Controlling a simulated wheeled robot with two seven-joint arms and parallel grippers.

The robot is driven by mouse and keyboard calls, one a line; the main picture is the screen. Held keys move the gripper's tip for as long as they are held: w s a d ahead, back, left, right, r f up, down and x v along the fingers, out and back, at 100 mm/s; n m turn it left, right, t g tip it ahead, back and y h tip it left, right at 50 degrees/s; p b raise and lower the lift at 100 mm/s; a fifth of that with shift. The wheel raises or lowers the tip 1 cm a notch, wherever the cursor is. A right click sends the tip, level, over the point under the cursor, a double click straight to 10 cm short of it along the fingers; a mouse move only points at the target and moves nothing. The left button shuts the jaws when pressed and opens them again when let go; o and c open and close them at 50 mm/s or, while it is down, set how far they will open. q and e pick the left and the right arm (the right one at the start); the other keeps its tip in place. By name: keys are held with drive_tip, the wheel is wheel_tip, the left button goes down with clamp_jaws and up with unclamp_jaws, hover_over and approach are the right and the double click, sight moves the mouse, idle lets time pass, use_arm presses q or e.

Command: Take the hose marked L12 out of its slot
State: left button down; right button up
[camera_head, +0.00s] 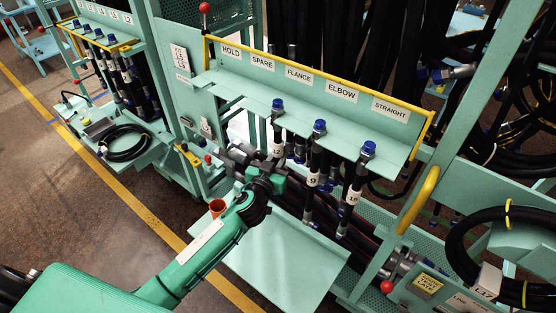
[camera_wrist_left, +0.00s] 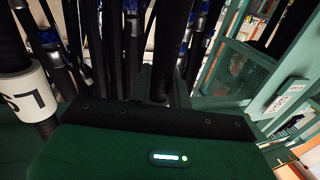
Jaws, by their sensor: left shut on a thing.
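The hose whose tag reads 12 (camera_head: 277,151) hangs upright in the leftmost occupied slot of the teal rack, its blue cap above the slotted shelf. My left gripper (camera_head: 268,168) is shut on this hose just below the tag. The fingertips are partly hidden by the wrist. In the left wrist view the gripper (camera_wrist_left: 160,112) shows as a dark bar with a black hose (camera_wrist_left: 166,55) running up behind it. The right gripper is not in view.
A third tagged hose (camera_head: 352,196) hangs further right. A sign rail (camera_head: 296,75) runs above the shelf. A flat teal plate (camera_head: 285,262) lies below.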

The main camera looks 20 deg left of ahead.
use_arm(q)
drive_tip(key=s+a+b, duration=0.2)
drive_tip(key=s+a, duration=0.1)
drive_tip(key=s, duration=0.5)
drive_tip(key=s+a+b, duration=0.3)
drive_tip(key=s, duration=0.6)
drive_tip(key=shift+b, duration=0.3)
drive_tip(key=shift+a, duration=0.1)
